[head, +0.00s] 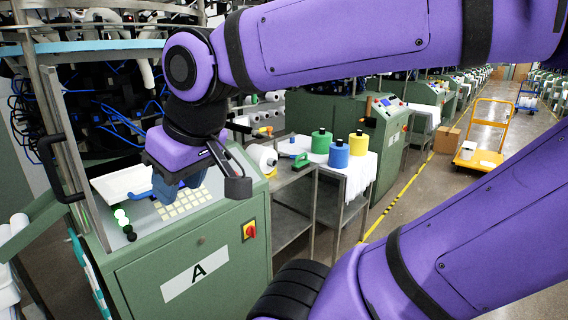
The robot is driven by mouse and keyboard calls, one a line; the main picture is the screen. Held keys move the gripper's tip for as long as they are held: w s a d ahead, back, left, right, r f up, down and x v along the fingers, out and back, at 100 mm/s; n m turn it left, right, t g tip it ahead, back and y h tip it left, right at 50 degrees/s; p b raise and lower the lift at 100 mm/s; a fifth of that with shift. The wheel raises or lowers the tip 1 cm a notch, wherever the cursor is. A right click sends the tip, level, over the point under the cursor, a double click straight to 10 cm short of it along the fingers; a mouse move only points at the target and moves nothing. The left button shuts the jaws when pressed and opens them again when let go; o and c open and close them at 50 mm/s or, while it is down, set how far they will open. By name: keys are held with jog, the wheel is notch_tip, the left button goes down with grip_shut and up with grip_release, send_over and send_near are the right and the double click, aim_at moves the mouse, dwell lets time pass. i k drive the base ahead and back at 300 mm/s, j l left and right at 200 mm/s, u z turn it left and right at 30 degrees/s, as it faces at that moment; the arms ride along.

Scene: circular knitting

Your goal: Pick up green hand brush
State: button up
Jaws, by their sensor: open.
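A small green object (302,162), which looks like the green hand brush, lies on the metal side table between a white cone and the coloured yarn cones. It is small in the head view, and its bristles cannot be made out. My gripper (198,178) is open, pointing down over the slanted top of the green machine cabinet marked A. It is left of the green object and apart from it. A blue item (180,190) shows below and between the fingers; I cannot tell whether they touch it.
The cabinet (190,240) has a keypad and a red-yellow switch. The side table (292,178) holds a white cone (262,157). Green (321,143), blue (338,155) and yellow (358,145) cones stand right. A yellow trolley (485,140) is on the aisle.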

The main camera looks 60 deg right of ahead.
aim_at(299, 166)
jog(key=l+z, duration=0.15)
jog(key=z, duration=1.8)
jog(key=i+l+u, duration=0.45)
jog(key=i, duration=0.5)
jog(key=i+l+u, duration=0.4)
jog(key=i+l, duration=0.45)
